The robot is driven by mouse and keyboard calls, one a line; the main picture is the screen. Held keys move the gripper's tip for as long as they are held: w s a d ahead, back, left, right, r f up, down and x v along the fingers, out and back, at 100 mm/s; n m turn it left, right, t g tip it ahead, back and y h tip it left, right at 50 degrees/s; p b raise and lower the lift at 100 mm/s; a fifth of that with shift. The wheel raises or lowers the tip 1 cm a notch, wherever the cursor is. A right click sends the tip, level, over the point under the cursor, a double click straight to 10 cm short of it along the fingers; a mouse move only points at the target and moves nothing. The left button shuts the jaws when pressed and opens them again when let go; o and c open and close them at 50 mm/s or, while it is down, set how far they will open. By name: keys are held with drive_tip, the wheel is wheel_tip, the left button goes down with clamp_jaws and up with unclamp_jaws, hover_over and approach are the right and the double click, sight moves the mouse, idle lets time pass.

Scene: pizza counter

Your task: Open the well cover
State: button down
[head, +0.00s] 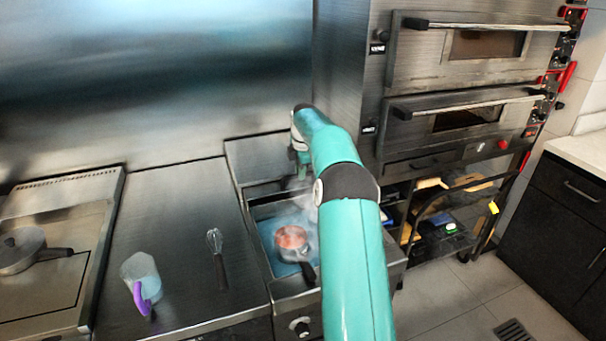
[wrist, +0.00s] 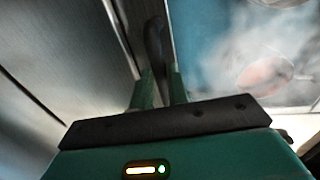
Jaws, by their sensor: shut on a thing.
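The well (head: 255,222) in the counter is open to view, with blue inside and steam rising from it. A grey metal panel, which looks like the well cover (head: 250,152), stands raised at the back of the well. My gripper (head: 301,168) is at the panel's right end, above the well's back right. In the wrist view my gripper (wrist: 160,88) is shut on a dark handle (wrist: 154,42), seemingly the cover's. The handle's join to the cover is not clear, and my arm hides part of the well's right side.
A pan with red contents (head: 291,238) sits in the well. A whisk (head: 217,255) and a jug with a purple handle (head: 141,280) are on the counter to the left. A lidded pan (head: 22,250) is farther left. Ovens (head: 470,110) stand at the right.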

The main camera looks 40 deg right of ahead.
drive_tip(key=shift+w, duration=0.25)
drive_tip(key=c, duration=1.4)
unclamp_jaws()
drive_tip(key=shift+o, duration=0.2)
wheel_tip(320, 180, up, 14)
drive_tip(key=s, duration=0.2)
drive_tip(key=shift+s+a+f, duration=0.2)
drive_tip(key=shift+s+a, duration=0.1)
drive_tip(key=shift+a, duration=0.05)
